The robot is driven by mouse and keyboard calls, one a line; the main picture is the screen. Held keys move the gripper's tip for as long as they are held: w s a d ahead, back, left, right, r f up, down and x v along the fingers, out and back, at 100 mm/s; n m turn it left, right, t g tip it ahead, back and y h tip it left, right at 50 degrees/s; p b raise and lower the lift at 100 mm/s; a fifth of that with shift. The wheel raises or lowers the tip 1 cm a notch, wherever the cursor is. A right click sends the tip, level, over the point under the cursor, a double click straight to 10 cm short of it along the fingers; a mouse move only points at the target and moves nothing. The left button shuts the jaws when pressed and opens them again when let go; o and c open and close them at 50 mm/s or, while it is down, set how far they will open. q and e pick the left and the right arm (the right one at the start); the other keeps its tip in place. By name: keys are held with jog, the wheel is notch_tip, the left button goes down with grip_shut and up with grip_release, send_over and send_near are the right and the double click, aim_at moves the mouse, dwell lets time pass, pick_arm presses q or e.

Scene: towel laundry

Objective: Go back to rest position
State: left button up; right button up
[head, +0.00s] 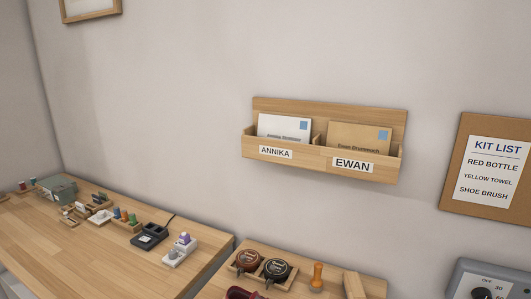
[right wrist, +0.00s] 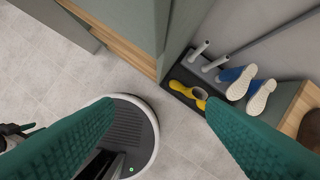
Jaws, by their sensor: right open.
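My right gripper (right wrist: 174,108) shows in the right wrist view as two green textured fingers spread wide apart. Nothing is between them; the grey tiled floor (right wrist: 180,145) shows through the gap. The gripper hangs over the floor, and its fingers touch nothing that I can see. Neither gripper shows in the head view.
Beyond the right fingertip, a dark tray (right wrist: 184,72) holds blue and white shoes (right wrist: 262,94) and a yellow item (right wrist: 183,90). A green-grey cabinet (right wrist: 130,25) stands nearby. The head view shows a wooden desk (head: 90,245) and a wall letter rack (head: 375,172).

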jog(key=s+f+g, duration=0.1)
jog(key=s+f, duration=0.1)
jog(key=f, duration=1)
jog(key=s+f, duration=0.3)
jog(key=f, duration=0.9)
jog(key=s+d+f+g, duration=0.1)
jog(key=s+d+f, duration=0.2)
jog(key=s+f, duration=0.9)
jog(key=shift+s+b, duration=0.45)
jog(key=shift+s, duration=0.65)
jog(key=shift+d, duration=0.1)
jog(key=shift+o, duration=0.4)
